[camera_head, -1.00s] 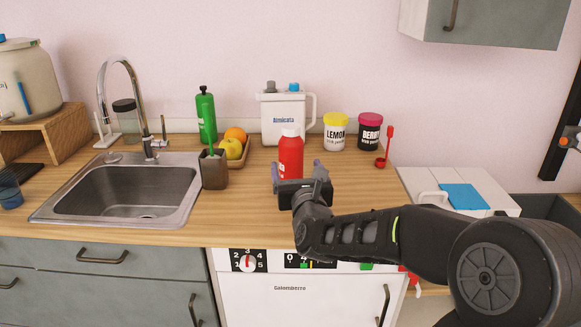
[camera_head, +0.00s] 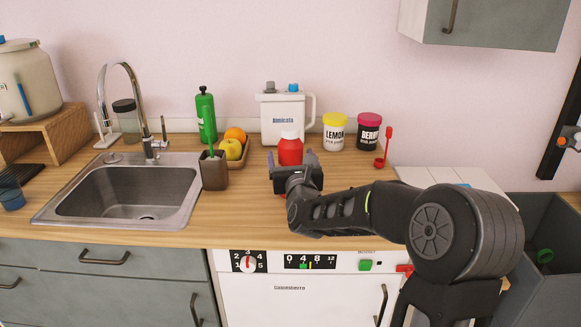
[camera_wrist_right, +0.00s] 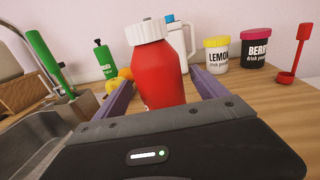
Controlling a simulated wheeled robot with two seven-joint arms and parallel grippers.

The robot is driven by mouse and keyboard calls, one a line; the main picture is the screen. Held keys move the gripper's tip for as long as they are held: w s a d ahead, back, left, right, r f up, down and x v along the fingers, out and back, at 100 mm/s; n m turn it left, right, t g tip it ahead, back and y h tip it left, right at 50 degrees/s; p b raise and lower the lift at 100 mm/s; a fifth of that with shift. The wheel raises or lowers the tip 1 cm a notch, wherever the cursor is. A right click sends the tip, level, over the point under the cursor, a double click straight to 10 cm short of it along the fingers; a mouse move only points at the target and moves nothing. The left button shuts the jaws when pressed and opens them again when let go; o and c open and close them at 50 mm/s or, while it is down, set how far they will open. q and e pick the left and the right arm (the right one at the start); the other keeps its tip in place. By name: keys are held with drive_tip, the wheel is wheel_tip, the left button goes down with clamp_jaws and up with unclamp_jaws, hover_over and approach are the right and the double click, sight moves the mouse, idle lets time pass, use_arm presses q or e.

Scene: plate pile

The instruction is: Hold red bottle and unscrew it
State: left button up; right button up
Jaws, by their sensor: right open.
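The red bottle (camera_head: 290,151) with a white cap (camera_head: 290,134) stands upright on the wooden counter, in front of the white jug. My right gripper (camera_head: 291,160) is at the bottle, on its near side, and hides its lower part in the head view. In the right wrist view the red bottle (camera_wrist_right: 155,75) rises between the two purple fingers (camera_wrist_right: 160,92), which are spread to either side of it. The white cap (camera_wrist_right: 146,32) is above the fingers. The right gripper is open. My left gripper is not in view.
A white jug (camera_head: 283,119) stands just behind the bottle. A lemon jar (camera_head: 335,135) and a berry jar (camera_head: 368,134) stand to the right. A dark cup (camera_head: 214,172), fruit tray and green bottle (camera_head: 206,117) are left, beside the sink (camera_head: 125,190). The counter's front is clear.

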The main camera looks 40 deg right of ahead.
drive_tip(key=shift+w+d, duration=0.3)
drive_tip(key=shift+w, duration=0.2)
drive_tip(key=shift+c, duration=0.4)
clamp_jaws()
idle(0.5)
